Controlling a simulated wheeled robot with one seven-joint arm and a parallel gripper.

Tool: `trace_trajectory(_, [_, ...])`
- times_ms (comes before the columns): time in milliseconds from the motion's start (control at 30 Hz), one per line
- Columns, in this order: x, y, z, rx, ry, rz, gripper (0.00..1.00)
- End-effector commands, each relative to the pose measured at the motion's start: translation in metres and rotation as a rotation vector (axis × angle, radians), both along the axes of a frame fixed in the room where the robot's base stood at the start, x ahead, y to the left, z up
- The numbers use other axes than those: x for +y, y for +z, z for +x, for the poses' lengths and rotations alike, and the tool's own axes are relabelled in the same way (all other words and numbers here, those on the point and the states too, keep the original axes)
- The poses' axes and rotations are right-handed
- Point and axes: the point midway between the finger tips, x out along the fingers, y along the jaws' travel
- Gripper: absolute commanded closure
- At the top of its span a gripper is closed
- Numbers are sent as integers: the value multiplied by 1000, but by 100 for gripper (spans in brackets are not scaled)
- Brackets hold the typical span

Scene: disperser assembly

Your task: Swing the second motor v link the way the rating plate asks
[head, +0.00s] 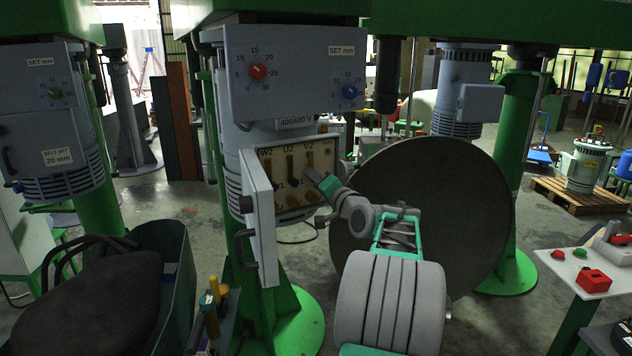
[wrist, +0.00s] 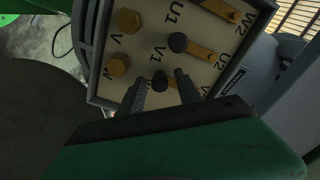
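The second motor's terminal board (head: 282,168) sits in an open box marked W2, U2 and V2. The rating plate (head: 297,121) above it reads 400/690 V. In the wrist view, the V link's black knob (wrist: 160,81) lies between my gripper's (wrist: 161,93) two fingers, which are apart; I cannot tell whether they touch it. The V link's brass bar is mostly hidden by a finger. The U link (wrist: 200,51) and another brass link (wrist: 218,10) lie beside it, roughly parallel. In the head view, my gripper (head: 322,182) reaches the board's right side and hides part of it.
The box's open door (head: 260,225) hangs left of the board. A large dark disc (head: 430,205) stands right of my arm. A SET mm panel (head: 295,72) is above. Two bolts (wrist: 129,21) (wrist: 117,66) stand out on the board near V1.

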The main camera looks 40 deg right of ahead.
Motion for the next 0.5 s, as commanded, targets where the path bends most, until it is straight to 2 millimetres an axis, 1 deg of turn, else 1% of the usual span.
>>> trace_trajectory(267, [0,0,-2,0,-1,-1,57])
trace_trajectory(367, [1,-2,-12,0,-2,-1,57])
trace_trajectory(500, [7,-3,-40,-1,-6,-3,57])
